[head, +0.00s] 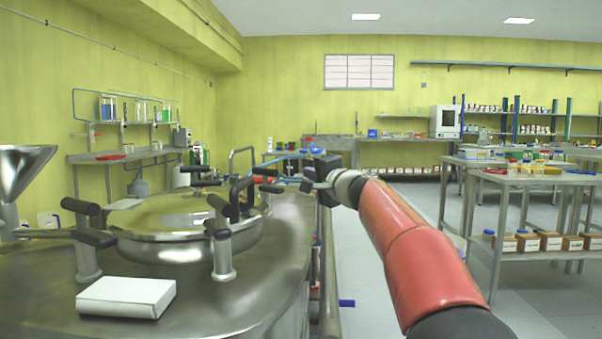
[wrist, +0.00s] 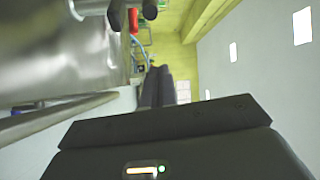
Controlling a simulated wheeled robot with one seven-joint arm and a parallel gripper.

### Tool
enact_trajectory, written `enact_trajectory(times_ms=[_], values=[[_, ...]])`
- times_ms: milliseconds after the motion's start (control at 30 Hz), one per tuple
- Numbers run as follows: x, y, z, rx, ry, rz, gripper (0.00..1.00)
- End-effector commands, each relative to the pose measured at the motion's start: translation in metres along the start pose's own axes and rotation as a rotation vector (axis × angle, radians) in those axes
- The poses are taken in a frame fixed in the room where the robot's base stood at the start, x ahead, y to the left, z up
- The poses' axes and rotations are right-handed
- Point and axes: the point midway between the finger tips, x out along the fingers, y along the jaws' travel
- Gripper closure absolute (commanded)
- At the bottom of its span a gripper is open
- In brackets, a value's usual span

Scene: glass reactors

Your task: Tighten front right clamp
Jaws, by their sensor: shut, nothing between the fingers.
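The round steel lid (head: 165,215) of the reactor sits at the left in the head view, with several black-handled clamps around its rim. The front right clamp (head: 222,245) is an upright steel post with a dark handle at its top. My gripper (head: 285,184) is to the right of and beyond this clamp, apart from it, with its fingers pointing left. In the wrist view, the dark fingers (wrist: 157,72) are together and empty. A black clamp handle (wrist: 150,9) shows at that view's top edge; I cannot tell which clamp it belongs to.
A white box (head: 126,297) lies on the steel reactor top (head: 215,305) in front of the lid. A metal funnel (head: 22,175) stands at the far left. A rail (head: 329,270) runs along the reactor's right side. Benches (head: 540,180) stand at the right, with clear floor between.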

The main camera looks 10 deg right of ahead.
Motion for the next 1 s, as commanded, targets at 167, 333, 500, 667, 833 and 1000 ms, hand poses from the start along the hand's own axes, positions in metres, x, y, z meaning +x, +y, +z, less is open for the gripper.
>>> enact_trajectory(times_ms=[167,333,500,667,833,1000], values=[[0.038,-0.004,0.001,0.0,-0.004,0.002,1.0],[0.067,-0.004,0.0,-0.001,-0.003,0.003,1.0],[0.078,0.002,0.011,0.0,-0.004,0.0,1.0],[0.071,0.002,0.028,0.0,-0.003,0.001,1.0],[0.068,0.001,0.037,-0.001,-0.002,0.002,1.0],[0.067,0.001,0.039,0.0,-0.001,0.002,1.0]])
